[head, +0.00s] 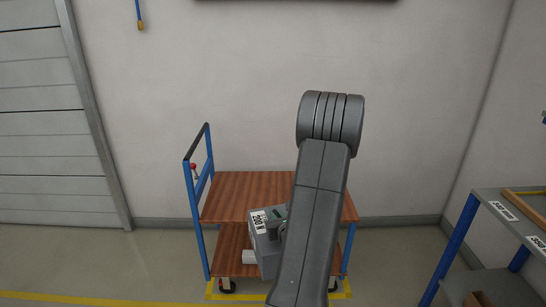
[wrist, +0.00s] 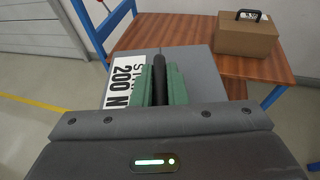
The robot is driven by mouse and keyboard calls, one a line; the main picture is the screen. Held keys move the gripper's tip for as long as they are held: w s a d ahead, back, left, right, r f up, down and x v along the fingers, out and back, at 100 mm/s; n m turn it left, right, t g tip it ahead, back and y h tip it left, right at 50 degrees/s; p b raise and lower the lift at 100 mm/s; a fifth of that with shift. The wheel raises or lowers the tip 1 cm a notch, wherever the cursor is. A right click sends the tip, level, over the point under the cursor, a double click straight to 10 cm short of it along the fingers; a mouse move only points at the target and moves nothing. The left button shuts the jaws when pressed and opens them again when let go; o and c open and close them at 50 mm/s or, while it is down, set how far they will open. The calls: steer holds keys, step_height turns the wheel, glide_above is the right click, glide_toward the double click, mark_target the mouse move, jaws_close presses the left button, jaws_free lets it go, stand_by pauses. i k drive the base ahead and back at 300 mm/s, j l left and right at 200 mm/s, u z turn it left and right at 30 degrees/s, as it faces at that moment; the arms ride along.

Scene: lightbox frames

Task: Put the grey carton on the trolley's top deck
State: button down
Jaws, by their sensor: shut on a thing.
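The grey carton (head: 266,256) has a white label reading 200 N and hangs at the front edge of the trolley's top deck (head: 240,192). My gripper (wrist: 160,86) has green finger pads shut on the black handle on top of the grey carton (wrist: 196,66). In the head view my arm hides most of the gripper and the carton's right side. The wood-brown top deck also shows in the wrist view (wrist: 150,30), just beyond the carton. I cannot tell the exact gap between carton and deck.
A brown carton (wrist: 246,38) with a black handle stands on the deck's right part; my arm hides it in the head view. The deck's left part is clear. A blue push handle (head: 196,215) rises at the left. A blue-legged shelf (head: 459,240) stands at right.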

mark_target(257, 197)
steer(key=i+l+u, duration=0.25)
steer(key=i+u, duration=0.2)
steer(key=i, duration=0.15)
steer(key=i+l+u, duration=0.45)
steer(key=i+j, duration=0.05)
steer(key=i, duration=0.05)
